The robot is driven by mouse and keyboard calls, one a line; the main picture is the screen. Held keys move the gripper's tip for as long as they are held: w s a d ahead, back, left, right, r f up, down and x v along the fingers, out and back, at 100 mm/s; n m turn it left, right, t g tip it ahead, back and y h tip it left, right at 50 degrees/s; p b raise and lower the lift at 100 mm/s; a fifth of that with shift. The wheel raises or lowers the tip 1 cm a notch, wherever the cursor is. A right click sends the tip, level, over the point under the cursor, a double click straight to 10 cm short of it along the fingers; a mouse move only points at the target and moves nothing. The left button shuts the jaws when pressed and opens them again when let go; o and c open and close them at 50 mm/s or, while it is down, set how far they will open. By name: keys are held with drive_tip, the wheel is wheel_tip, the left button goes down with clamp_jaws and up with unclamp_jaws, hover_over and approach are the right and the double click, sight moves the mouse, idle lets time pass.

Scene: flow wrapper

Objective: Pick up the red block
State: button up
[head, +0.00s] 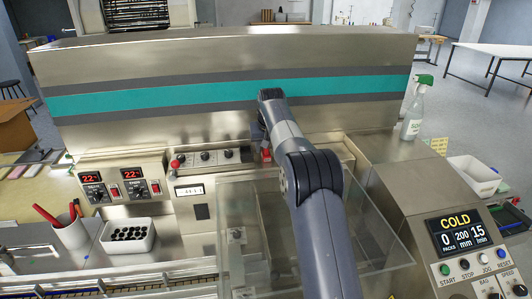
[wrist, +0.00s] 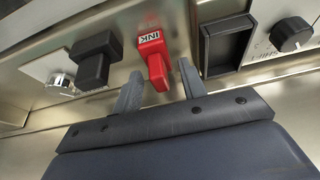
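The red block (wrist: 152,58), with a white label reading INK, stands out from the metal panel in the wrist view. A small part of it shows in the head view (head: 265,155), mostly hidden by my arm. My gripper (wrist: 160,74) is open, with one finger to each side of the block's lower end. A gap shows between the block and each finger, and the block's upper part reaches beyond the fingertips. I cannot tell the exact depth between them.
A black block (wrist: 93,60) sits left of the red one, and an empty black-framed recess (wrist: 228,45) is close on its right. A black knob (wrist: 291,34) is farther right. A clear cover (head: 240,220) stands below my arm. A spray bottle (head: 414,110) is at the right.

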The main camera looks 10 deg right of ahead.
drive_tip(key=shift+c, duration=0.3)
clamp_jaws()
idle(0.3)
drive_tip(key=shift+s+r+b, duration=0.1)
drive_tip(key=shift+r+b, duration=0.1)
drive_tip(key=shift+b, duration=0.2)
wheel_tip(320, 180, up, 6)
drive_tip(key=shift+s+r, duration=0.1)
drive_tip(key=shift+r, duration=0.15)
drive_tip(key=s+b, duration=1)
drive_tip(key=s, duration=0.9)
drive_tip(key=shift+s+b, duration=0.3)
drive_tip(key=shift+b, duration=0.05)
